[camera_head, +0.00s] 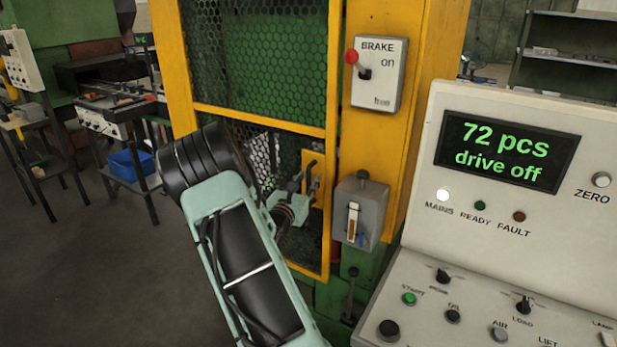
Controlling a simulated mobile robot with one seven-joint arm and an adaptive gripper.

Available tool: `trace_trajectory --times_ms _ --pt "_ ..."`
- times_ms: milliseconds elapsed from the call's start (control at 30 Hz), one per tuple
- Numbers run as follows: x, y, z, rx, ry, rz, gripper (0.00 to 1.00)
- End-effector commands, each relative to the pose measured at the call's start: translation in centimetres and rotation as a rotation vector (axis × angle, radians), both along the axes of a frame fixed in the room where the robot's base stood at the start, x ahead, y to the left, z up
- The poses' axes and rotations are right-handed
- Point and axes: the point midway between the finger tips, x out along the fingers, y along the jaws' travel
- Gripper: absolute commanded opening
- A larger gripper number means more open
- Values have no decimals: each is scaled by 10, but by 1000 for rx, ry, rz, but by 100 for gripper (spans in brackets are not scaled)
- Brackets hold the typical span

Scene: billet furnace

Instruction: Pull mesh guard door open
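The mesh guard door (262,121) has a yellow frame and dark hexagonal mesh. It fills the middle left of the view, and its right edge lies along the yellow post, so it looks closed. A yellow handle (311,158) is on the door's lower right side. My arm reaches in from the bottom and bends toward the door. My gripper (304,185) is small in the view, right at the handle. Whether its fingers touch the handle or close around it cannot be made out. My arm hides the door's lower left part.
A brake box (378,75) with a red-knobbed lever and a grey switch box (360,213) are on the post right of the door. A control console (520,220) stands at the right, its display reading "drive off". Workbenches (113,112) stand at the left. The floor (95,255) between is clear.

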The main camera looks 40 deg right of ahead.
Motion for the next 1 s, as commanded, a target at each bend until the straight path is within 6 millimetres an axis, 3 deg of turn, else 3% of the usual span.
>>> trace_trajectory --times_ms 433,700,1000 --pt "6 -10 0 0 0 1 28" --pt "6 -9 0 0 0 0 0" --pt "6 -9 0 0 0 0 0"
